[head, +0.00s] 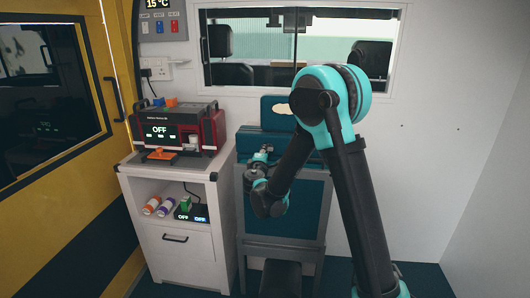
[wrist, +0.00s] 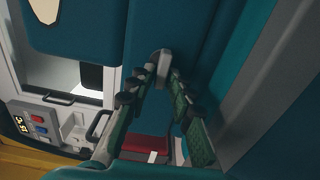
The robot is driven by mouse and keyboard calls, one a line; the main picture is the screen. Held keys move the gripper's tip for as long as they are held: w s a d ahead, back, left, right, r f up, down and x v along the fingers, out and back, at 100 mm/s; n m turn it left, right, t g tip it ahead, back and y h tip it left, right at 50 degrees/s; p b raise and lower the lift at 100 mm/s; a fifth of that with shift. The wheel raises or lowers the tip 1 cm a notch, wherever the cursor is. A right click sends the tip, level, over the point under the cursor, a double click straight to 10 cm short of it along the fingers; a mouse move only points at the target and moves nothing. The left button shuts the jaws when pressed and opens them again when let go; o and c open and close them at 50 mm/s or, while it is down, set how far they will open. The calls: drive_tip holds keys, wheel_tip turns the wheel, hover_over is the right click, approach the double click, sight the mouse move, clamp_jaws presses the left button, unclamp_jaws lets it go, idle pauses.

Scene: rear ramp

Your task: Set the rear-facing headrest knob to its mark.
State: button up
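The seat's headrest (head: 284,112) is a dark blue-teal block with a pale oval patch, standing under the window in the head view. My gripper (head: 258,158) is in front of the seat back, below the headrest. In the wrist view, a light grey knob (wrist: 163,58) sits on the teal surface. My gripper's two fingers (wrist: 162,76) are spread at the base, with their tips one on each side of the knob. I cannot tell whether the tips touch it. The knob's mark does not show, and the knob is too small or hidden in the head view.
A white cabinet (head: 174,245) stands left of the seat, close to my gripper. On it is a red and black device (head: 185,128) reading OFF; bottles and small units lie on its shelf. The white wall (head: 440,130) on the right is bare. A grey edge (wrist: 275,70) runs beside my gripper.

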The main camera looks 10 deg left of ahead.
drive_tip(key=shift+o, duration=0.2)
idle(0.3)
drive_tip(key=s, duration=1.2)
drive_tip(key=shift+a, duration=0.2)
drive_tip(key=s+d+f+m+g+h, duration=0.1)
drive_tip(key=s+d+f+m+g, duration=0.15)
drive_tip(key=d, duration=0.65)
drive_tip(key=s+d+f+m+g+h, duration=0.2)
drive_tip(key=d+m+g, duration=0.15)
drive_tip(key=d, duration=0.45)
drive_tip(key=s+d+f+m+g+h, duration=0.15)
drive_tip(key=d+m, duration=0.25)
drive_tip(key=d, duration=0.5)
drive_tip(key=s+d+f+m+g+y, duration=0.2)
drive_tip(key=s+f+m+g, duration=0.1)
drive_tip(key=s, duration=0.7)
drive_tip(key=s+d+f+m+g+y, duration=0.2)
drive_tip(key=s+f+m+g+y, duration=0.1)
drive_tip(key=s, duration=0.7)
wheel_tip(320, 180, down, 3)
drive_tip(key=shift+s+d+r+m, duration=0.15)
drive_tip(key=shift+d+m, duration=0.1)
drive_tip(key=shift+m, duration=0.65)
